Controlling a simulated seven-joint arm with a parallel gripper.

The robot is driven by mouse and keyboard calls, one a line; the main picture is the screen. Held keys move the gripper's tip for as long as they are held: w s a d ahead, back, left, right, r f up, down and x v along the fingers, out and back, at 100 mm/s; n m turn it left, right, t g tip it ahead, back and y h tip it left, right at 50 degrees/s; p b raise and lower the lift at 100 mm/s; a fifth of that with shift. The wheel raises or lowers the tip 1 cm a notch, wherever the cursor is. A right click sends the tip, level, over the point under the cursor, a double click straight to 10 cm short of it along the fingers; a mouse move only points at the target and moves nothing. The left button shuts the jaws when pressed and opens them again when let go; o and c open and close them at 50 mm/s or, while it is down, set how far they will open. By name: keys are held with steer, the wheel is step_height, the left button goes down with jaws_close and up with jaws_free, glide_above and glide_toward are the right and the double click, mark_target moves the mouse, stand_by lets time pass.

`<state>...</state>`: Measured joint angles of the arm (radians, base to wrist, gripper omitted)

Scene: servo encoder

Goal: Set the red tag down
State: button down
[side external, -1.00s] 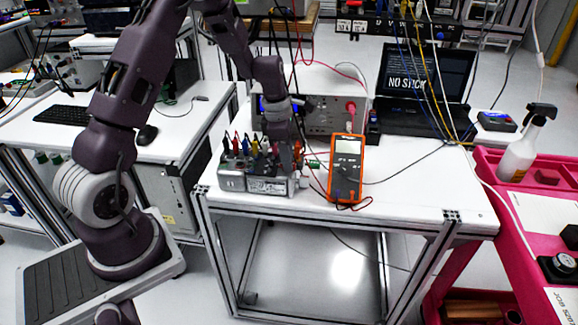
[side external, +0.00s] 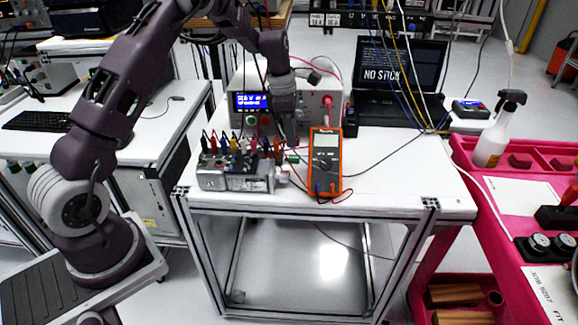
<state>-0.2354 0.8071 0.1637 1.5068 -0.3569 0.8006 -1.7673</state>
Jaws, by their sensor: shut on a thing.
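My gripper (side external: 284,144) points down above the table, between the grey metal box and the orange multimeter, in front of the bench instrument. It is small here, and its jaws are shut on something. A small red piece (side external: 277,147) shows at its fingertips and looks like the red tag; its outline is too small to make out. The grey box (side external: 235,180) stands at the table's left front with a row of coloured plugs (side external: 238,146) along its top. I cannot tell whether the red piece touches the box.
The orange multimeter (side external: 325,160) stands just right, with leads on the table. The bench instrument (side external: 310,106) and a laptop (side external: 399,75) stand behind. Cables hang over the table. The white table top (side external: 400,185) is clear at front right. A pink cart (side external: 480,240) stands beyond its right edge.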

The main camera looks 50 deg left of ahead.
mark_target(293, 172)
step_height(293, 172, down, 10)
steer(key=shift+r, duration=0.15)
steer(key=c, duration=1.5)
jaws_free()
